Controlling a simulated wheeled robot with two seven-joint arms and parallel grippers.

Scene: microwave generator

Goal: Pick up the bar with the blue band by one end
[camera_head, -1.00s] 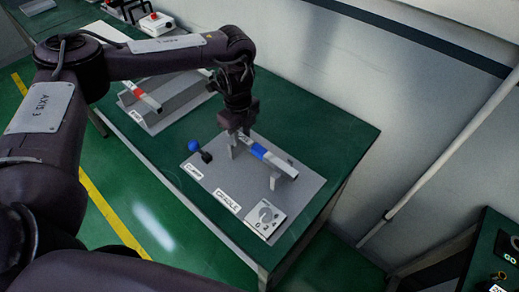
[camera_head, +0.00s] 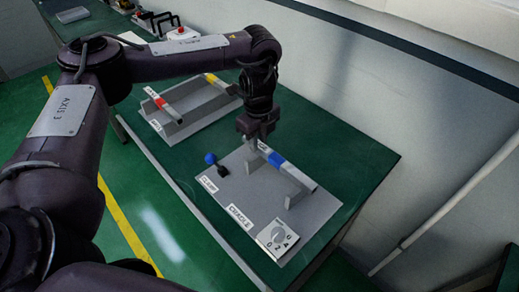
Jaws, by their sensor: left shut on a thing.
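The bar with the blue band (camera_head: 298,175) lies across the posts of a grey plate labelled CRADLE (camera_head: 220,193). My left gripper (camera_head: 257,139) comes down from above and is shut on the bar's far end, which the fingers partly hide. The bar's near end sticks out free past the near post (camera_head: 296,194). I see no clear gap between bar and posts. My right gripper is not in view.
A blue-knobbed lever (camera_head: 211,159) stands left of the bar, and a dial box (camera_head: 277,238) is at the plate's front corner. A grey rack (camera_head: 190,108) holds a bar with a red band (camera_head: 160,103) and one with a yellow band (camera_head: 217,83). A wall is behind.

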